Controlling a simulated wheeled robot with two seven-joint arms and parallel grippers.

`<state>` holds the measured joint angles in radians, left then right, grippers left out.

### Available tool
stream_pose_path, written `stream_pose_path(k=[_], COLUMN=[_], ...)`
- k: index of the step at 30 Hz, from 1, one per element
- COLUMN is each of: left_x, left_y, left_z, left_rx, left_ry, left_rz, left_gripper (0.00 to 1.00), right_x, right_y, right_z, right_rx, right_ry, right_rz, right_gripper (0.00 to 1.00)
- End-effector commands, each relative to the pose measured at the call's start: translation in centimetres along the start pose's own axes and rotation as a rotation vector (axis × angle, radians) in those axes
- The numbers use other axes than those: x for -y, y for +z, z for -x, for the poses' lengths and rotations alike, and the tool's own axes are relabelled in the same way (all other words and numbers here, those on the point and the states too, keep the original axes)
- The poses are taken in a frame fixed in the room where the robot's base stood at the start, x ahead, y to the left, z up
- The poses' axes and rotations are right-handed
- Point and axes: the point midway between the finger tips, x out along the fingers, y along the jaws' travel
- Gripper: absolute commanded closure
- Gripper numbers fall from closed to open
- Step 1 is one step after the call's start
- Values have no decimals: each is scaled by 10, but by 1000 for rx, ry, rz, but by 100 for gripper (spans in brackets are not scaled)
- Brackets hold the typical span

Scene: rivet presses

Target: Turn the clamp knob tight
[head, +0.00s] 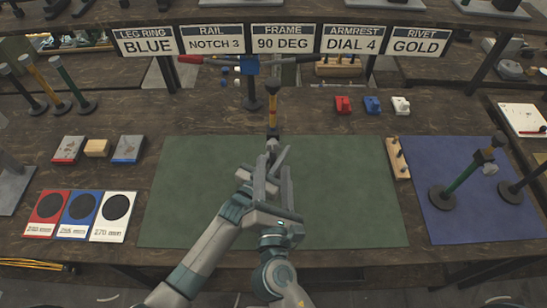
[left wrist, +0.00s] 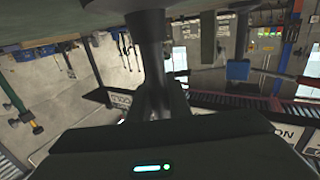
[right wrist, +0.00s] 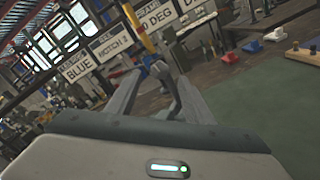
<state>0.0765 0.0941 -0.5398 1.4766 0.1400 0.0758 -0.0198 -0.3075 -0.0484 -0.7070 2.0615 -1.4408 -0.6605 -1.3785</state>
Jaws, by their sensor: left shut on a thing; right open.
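An upright post with a dark cap and a yellow upper section (head: 272,88) stands at the middle, at the far edge of the green mat. A dark piece (head: 272,131) is at its lower end; the clamp knob cannot be told apart clearly. My left gripper (head: 272,152) is there, shut on a dark post (left wrist: 148,35), which shows close up in the left wrist view. My right gripper (head: 275,182) is open and empty, just nearer than the left. In the right wrist view its fingers (right wrist: 155,95) are spread, with the yellow post (right wrist: 134,18) beyond.
The green mat (head: 340,210) is mostly clear. A wooden block with pegs (head: 397,158) lies at its right edge. A green-post stand (head: 465,178) is on the blue mat (head: 480,222). Colored cards (head: 80,214) lie left. Small red, blue and white parts sit behind.

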Motion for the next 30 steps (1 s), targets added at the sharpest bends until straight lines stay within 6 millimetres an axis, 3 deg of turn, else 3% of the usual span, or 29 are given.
stream_pose_path(k=[3,10,26,27,30], left_x=[0,0,0,0,0], left_y=[0,0,0,-2,-1], left_z=[0,0,0,0,0], left_rx=[0,0,0,-3,-3], left_ry=[0,0,0,0,0], left_rz=[0,0,0,0,0], left_gripper=[100,100,100,81,61], right_x=[1,1,0,0,0], right_y=[-1,0,0,0,0], right_z=[23,53,61,61,61], right_rx=[-3,-2,1,1,0], right_ry=[-1,-1,0,0,0], right_rz=[1,2,0,1,1], right_gripper=[53,53,53,53,53])
